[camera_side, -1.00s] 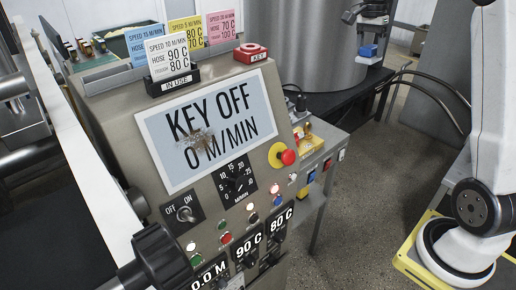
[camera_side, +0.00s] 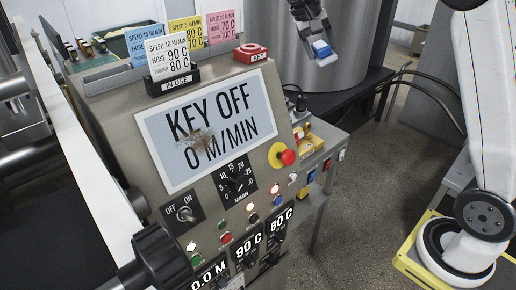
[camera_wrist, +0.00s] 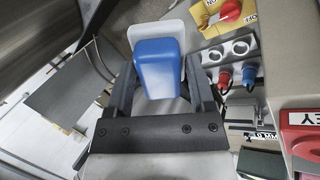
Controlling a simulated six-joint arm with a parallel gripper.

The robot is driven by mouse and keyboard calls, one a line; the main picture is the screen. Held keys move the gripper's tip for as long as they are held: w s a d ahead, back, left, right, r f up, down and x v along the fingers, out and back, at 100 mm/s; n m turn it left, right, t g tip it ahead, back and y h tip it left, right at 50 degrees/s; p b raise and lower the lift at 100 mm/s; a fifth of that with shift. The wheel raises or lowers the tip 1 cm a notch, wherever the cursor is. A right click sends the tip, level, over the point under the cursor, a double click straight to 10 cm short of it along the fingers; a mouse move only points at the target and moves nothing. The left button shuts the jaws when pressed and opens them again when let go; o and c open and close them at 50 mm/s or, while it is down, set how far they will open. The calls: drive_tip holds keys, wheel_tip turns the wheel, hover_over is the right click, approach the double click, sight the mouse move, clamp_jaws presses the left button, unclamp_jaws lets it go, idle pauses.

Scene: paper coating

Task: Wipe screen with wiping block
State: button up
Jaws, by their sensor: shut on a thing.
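The screen (camera_side: 208,132) is on the sloped face of the grey machine panel and reads "KEY OFF 0 M/MIN". A brown smudge (camera_side: 194,139) lies across its lettering. My gripper (camera_side: 316,47) is up at the top of the side view, right of the panel and away from the screen. It is shut on the wiping block, a blue block with a white pad (camera_side: 321,48). In the wrist view the blue block (camera_wrist: 158,65) sits between the two dark fingers, its white pad beyond it.
Coloured cards and a white card in a black "IN USE" holder (camera_side: 172,82) stand on the panel's top edge beside a red key box (camera_side: 251,53). A red emergency button (camera_side: 288,157) sticks out right of the screen. A large metal drum (camera_side: 300,75) stands behind.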

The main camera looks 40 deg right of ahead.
drive_tip(key=w+a+r+n+t+h, duration=0.1)
drive_tip(key=a+n+t+h, duration=0.2)
drive_tip(key=a+n+t, duration=0.5)
drive_tip(key=a+n, duration=0.6)
drive_tip(key=a, duration=0.6)
drive_tip(key=shift+h, duration=0.3)
drive_tip(key=a+n+t+y, duration=0.1)
drive_tip(key=a+n, duration=0.1)
drive_tip(key=a, duration=0.1)
drive_tip(key=s+a+n+t, duration=0.1)
drive_tip(key=a+t, duration=0.1)
drive_tip(key=a, duration=0.1)
drive_tip(key=s+a+n+t+y, duration=0.1)
drive_tip(key=a+n, duration=0.1)
drive_tip(key=a, duration=0.1)
drive_tip(key=shift+s+a+r+n+t+y, duration=0.2)
drive_tip(key=shift+s+r+n+t+y, duration=0.1)
drive_tip(key=shift+t, duration=0.1)
clamp_jaws()
drive_tip(key=s+a+n+t+y, duration=0.2)
drive_tip(key=s+a+n+y, duration=0.3)
drive_tip(key=a, duration=0.4)
wheel_tip(320, 180, down, 11)
drive_tip(key=t, duration=0.1)
drive_tip(key=shift+a+f, duration=0.15)
